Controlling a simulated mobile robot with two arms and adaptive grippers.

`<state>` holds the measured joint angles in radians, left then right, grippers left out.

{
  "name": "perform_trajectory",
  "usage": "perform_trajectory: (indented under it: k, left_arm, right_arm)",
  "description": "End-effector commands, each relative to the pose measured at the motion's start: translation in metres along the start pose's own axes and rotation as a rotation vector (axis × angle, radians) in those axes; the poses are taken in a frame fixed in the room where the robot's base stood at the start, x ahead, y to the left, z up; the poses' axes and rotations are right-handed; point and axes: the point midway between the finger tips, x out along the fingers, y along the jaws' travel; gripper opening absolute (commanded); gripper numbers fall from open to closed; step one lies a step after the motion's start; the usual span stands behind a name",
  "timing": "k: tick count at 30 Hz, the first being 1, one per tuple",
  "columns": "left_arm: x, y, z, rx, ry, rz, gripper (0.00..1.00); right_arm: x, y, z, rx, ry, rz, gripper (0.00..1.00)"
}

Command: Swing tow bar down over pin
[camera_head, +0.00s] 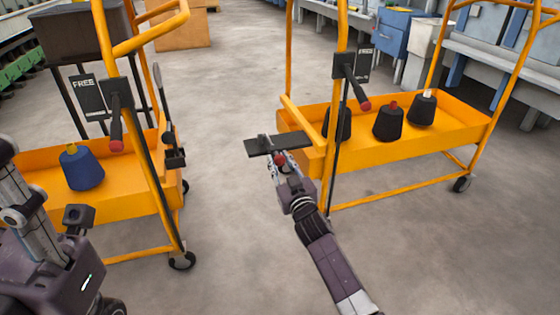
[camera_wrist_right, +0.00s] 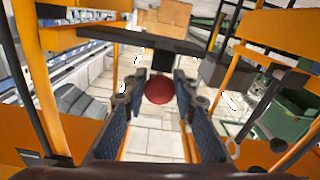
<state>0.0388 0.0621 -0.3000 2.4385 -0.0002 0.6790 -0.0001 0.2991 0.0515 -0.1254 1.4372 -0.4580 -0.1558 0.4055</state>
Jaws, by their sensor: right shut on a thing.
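The tow bar (camera_head: 290,142) is a dark flat bar that lies about level at the left end of the right-hand orange cart. A small grey piece (camera_head: 265,141) stands up at it; I cannot tell whether this is the pin. My right gripper (camera_head: 281,163) is shut on the red knob just below the bar. In the right wrist view the red knob (camera_wrist_right: 158,90) sits between the two fingers, with the dark bar (camera_wrist_right: 120,37) beyond it. On the left cart a dark upright lever (camera_head: 162,92) stands above a dark bracket (camera_head: 175,158).
The right cart (camera_head: 400,143) holds several dark cones of yarn. The left cart (camera_head: 30,165) holds a blue cone (camera_head: 81,168). Both have wheels and "FREE" signs. Bare floor lies between them. Grey machines (camera_head: 500,60) stand at the back right.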

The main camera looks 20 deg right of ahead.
Motion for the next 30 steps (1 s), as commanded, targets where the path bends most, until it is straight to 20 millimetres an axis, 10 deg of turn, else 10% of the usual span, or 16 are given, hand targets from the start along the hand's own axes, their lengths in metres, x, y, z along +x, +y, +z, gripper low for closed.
perform_trajectory:
  k: [1, 17, 18, 21, 30]
  left_arm:
    - [-0.0013, 0.0002, 0.0001, 0.000, 0.000, 0.000, 0.40]
    - [-0.0025, 0.0006, 0.0013, -0.001, -0.004, 0.002, 0.40]
    - [-0.0026, 0.0006, 0.0015, -0.001, -0.005, 0.001, 0.40]
    - [-0.0028, 0.0005, 0.0015, -0.001, -0.006, 0.001, 0.40]
    - [-0.0028, -0.0001, 0.0026, 0.000, -0.010, -0.001, 0.40]
  right_arm:
    - [-0.0040, -0.0041, 0.0222, 0.000, -0.042, -0.003, 0.00]
    - [-0.0040, -0.0050, 0.0222, 0.001, -0.042, -0.004, 0.00]
    - [-0.0040, -0.0050, 0.0222, 0.001, -0.042, -0.004, 0.26]
    - [-0.0036, -0.0045, 0.0210, 0.001, -0.039, -0.003, 0.37]
    - [-0.0025, -0.0021, 0.0149, 0.000, -0.029, -0.001, 0.44]
